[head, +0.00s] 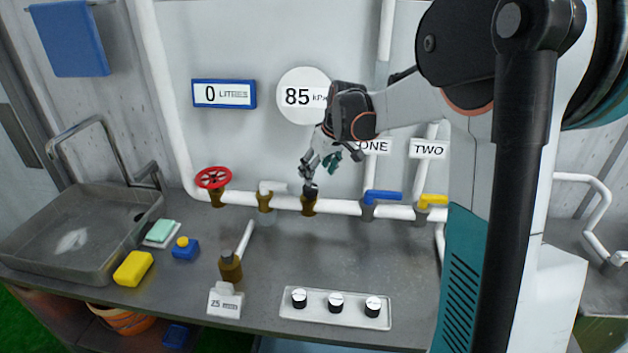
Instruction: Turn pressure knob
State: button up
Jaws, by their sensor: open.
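A black-topped knob on a brass valve (309,203) stands on the white pipe below the round pressure gauge (296,90), which reads 85 kPa. I take this to be the pressure knob; it carries no readable label of its own. My gripper (318,172) is open and points down just above the knob, with its fingers close to the knob's top. I cannot tell whether they touch it. My wrist covers the right edge of the gauge.
A red wheel valve (212,178), a white-handled valve (268,190), a blue lever (382,197) and a yellow lever (433,200) flank the knob on the same pipe. A panel with three dials (336,317) lies at the front.

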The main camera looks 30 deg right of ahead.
jog(key=v, duration=0.4)
dwell(0.4)
jog(key=s+a+m+g+b, duration=0.1)
jog(key=s+a, duration=0.9)
jog(key=a, duration=0.4)
jog(key=s+a+f+m+t+h+b, duration=0.1)
jog(key=s+f+t+b, duration=0.1)
jog(key=s, duration=1.7)
notch_tip(320, 180, down, 2)
jog(key=shift+a+f+t+b, duration=0.1)
jog(key=shift+a+t+b, duration=0.2)
jog(key=shift+t, duration=0.6)
jog(key=shift+d, duration=0.1)
